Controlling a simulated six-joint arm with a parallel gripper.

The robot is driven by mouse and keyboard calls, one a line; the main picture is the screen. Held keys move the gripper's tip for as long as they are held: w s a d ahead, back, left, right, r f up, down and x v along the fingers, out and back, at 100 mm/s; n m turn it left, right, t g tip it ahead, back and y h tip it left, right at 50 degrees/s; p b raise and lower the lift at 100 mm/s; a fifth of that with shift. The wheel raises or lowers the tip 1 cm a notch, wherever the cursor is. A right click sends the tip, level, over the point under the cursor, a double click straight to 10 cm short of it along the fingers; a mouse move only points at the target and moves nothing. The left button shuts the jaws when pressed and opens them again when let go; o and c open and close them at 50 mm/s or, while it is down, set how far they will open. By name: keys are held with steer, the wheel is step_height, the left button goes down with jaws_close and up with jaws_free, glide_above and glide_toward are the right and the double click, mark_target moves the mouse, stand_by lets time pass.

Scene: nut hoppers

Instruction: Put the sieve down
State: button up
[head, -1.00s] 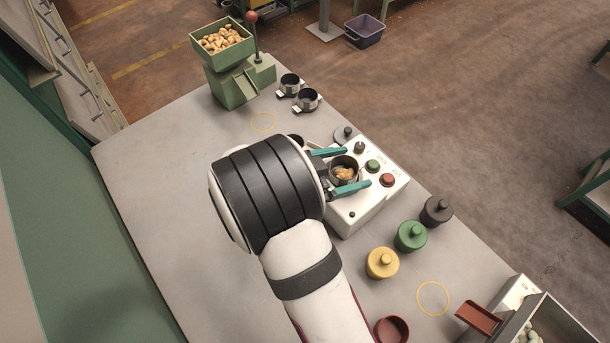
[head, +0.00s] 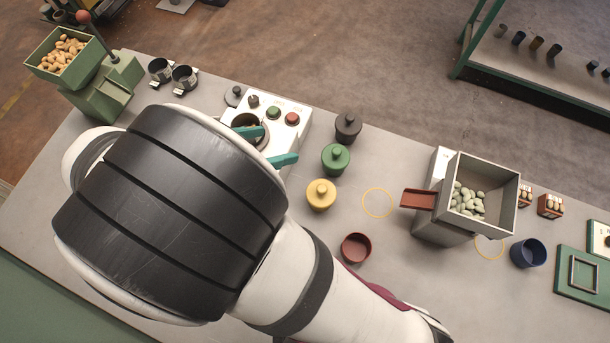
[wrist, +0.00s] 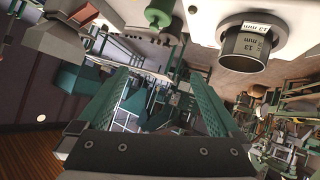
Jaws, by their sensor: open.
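The sieve (wrist: 245,50), a grey metal cup marked 13 mm, shows at the upper right of the wrist view. It is at the white box (wrist: 295,20) with the buttons. In the head view the sieve's rim (head: 246,119) shows on the left part of the white box (head: 262,108), partly hidden by my gripper. My gripper (head: 268,146) has two teal fingers spread apart. In the wrist view my gripper (wrist: 160,80) is open and empty, with a gap between its fingers and the sieve. The sieve's contents are mostly hidden.
Black (head: 348,127), green (head: 336,158) and yellow (head: 320,195) knobbed weights stand right of the box. A red bowl (head: 356,248) is nearer me. A grey hopper (head: 500,165) stands right, a green one (head: 100,95) left. Two metal cups stand near the green one.

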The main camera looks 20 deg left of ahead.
steer(key=d+r+m+g, duration=0.25)
steer(key=d+g, duration=0.55)
steer(key=d, duration=0.9)
steer(key=s+d+r+g+y, duration=0.1)
steer(key=s+d+y, duration=0.5)
steer(key=s+y, duration=0.1)
steer(key=shift+s+d+r+g+y, duration=0.15)
steer(key=shift+s+r+g+y, duration=0.2)
steer(key=shift+y, duration=0.35)
steer(key=shift+f, duration=0.1)
